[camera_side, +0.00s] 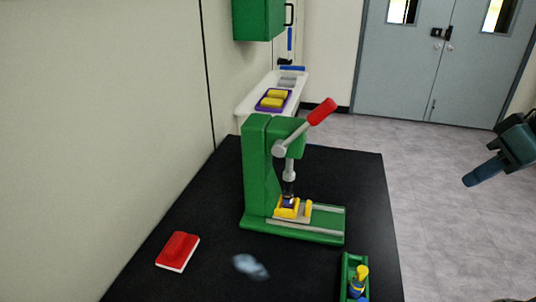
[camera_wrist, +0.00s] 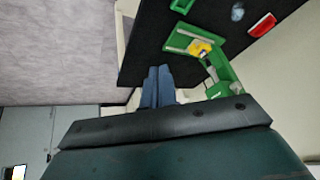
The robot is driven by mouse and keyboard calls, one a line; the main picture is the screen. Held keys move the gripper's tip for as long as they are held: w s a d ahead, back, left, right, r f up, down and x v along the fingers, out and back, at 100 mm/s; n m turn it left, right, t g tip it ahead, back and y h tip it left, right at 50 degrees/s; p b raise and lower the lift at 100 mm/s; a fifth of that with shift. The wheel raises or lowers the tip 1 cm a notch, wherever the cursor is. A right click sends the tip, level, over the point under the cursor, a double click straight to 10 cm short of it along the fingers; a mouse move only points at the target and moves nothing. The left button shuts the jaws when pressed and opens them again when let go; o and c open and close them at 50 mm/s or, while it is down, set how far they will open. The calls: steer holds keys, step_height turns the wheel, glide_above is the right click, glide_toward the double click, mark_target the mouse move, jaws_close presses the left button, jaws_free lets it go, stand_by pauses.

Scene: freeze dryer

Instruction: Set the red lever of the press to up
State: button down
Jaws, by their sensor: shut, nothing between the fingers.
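The green press (camera_side: 258,165) stands on the black table. Its red lever (camera_side: 322,111) is a red grip on a grey rod that slants up and to the right from the pivot. Below the press head, a yellow holder (camera_side: 288,208) with a small dark piece sits on the press base. My gripper (camera_side: 468,181) is at the right of the side view, shut and empty, well away from the lever. In the wrist view, the blue fingers of my gripper (camera_wrist: 158,74) are together, and the press (camera_wrist: 216,72) is to their right. The red lever grip cannot be made out there.
A white side table (camera_side: 247,106) with yellow blocks stands behind. The space between my gripper and the press looks free.

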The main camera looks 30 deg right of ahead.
steer(key=w+r+m+y, duration=0.3)
steer(key=w+m+y, duration=0.1)
steer(key=w+m, duration=0.4)
steer(key=w+r+m+y, duration=0.4)
steer(key=w+m, duration=0.4)
steer(key=m, duration=0.4)
steer(key=shift+w+d+t, duration=0.15)
steer(key=shift+t, duration=0.25)
glide_toward(305, 129)
steer(key=shift+w+f, duration=0.75)
steer(key=shift+f, duration=0.3)
steer(key=shift+a+r, duration=0.1)
steer(key=shift+a, duration=0.1)
